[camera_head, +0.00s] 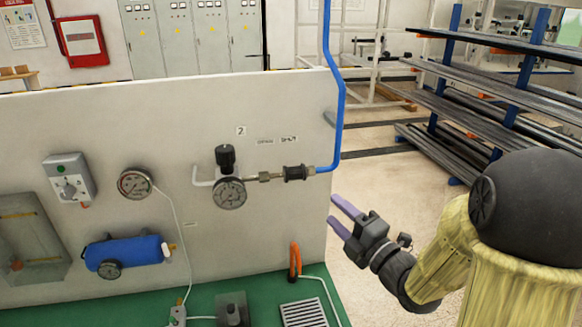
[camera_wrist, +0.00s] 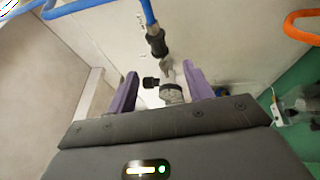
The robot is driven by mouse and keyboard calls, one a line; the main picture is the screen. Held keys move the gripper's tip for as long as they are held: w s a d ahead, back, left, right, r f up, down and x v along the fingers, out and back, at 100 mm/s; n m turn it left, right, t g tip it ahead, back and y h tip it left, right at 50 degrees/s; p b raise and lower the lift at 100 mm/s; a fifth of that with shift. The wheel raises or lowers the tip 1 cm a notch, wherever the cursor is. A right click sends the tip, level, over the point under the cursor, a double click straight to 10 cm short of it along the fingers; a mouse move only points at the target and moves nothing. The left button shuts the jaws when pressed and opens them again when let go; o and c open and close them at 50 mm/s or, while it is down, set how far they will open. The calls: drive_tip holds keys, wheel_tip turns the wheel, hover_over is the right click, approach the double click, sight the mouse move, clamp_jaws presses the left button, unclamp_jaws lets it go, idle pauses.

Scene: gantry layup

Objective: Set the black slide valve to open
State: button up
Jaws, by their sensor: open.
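The black slide valve (camera_head: 296,173) is a short ribbed sleeve on the pale panel, in line between a brass fitting and the blue hose (camera_head: 337,100). In the wrist view the valve (camera_wrist: 157,43) shows beyond my fingertips, with the hose running up from it. The sleeve's exact slide position is too small to tell. My gripper (camera_head: 335,209) has purple fingers, spread apart and empty. It is right of the panel's right edge and lower than the valve, not touching it. In the wrist view the gripper (camera_wrist: 160,71) points toward the panel.
A gauge (camera_head: 230,193) with a black-knobbed regulator (camera_head: 226,159) sits left of the valve. An orange hose loop (camera_head: 295,259) stands on the green bench (camera_head: 262,288) below. Farther left are another gauge (camera_head: 135,184) and a blue cylinder (camera_head: 124,255). Pipe racks (camera_head: 480,85) stand behind right.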

sight(296, 175)
drive_tip(key=shift+s+a+r, duration=0.1)
drive_tip(key=shift+r, duration=0.05)
drive_tip(key=p+x, duration=0.4)
drive_tip(key=x, duration=0.4)
drive_tip(key=p+x, duration=0.4)
drive_tip(key=x, duration=0.5)
drive_tip(key=shift+a+r, duration=0.2)
drive_tip(key=shift+r, duration=0.05)
clamp_jaws()
drive_tip(key=shift+f, duration=0.1)
